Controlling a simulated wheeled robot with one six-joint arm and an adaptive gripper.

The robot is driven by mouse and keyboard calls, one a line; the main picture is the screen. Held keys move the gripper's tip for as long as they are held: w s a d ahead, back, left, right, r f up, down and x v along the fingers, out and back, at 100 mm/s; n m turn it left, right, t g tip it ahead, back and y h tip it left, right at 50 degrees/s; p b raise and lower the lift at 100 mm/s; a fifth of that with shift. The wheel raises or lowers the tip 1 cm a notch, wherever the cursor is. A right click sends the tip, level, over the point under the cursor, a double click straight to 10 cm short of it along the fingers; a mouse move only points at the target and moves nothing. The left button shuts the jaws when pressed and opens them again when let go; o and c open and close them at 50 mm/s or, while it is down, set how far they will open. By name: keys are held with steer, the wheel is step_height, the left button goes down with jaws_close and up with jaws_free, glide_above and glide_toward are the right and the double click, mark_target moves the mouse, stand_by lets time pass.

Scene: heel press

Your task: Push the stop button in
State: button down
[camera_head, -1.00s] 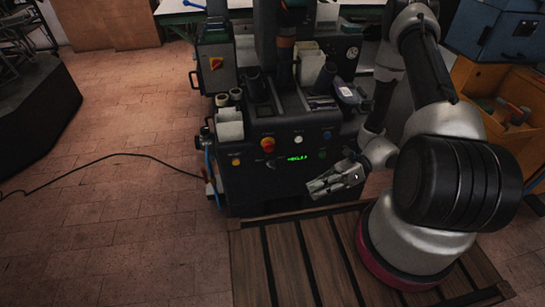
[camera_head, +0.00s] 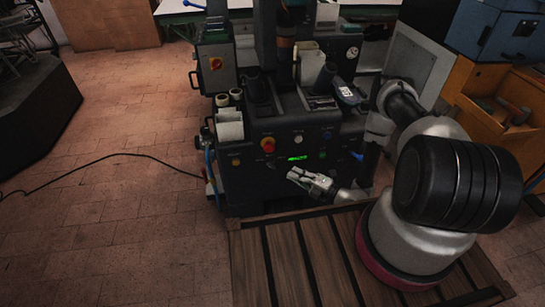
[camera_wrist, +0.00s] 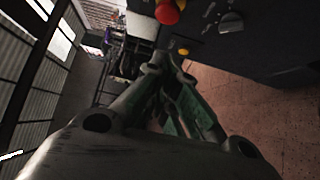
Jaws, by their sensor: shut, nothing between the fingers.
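The stop button, a red mushroom head on a yellow ring (camera_head: 267,144), is on the dark front panel of the heel press (camera_head: 240,185). In the wrist view the red head (camera_wrist: 168,11) is at the top edge, partly cut off, beyond the fingertips. My gripper (camera_head: 291,174) is shut and empty. In the head view it is in front of the panel, lower and to the right of the button. Its fingertips (camera_wrist: 160,66) also show in the wrist view, apart from the button.
A wooden slatted platform (camera_head: 285,270) lies in front. A black cable (camera_head: 110,155) crosses the floor.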

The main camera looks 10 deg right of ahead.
mark_target(269, 146)
steer(key=w+d+x, duration=0.2)
steer(key=x, duration=1.1)
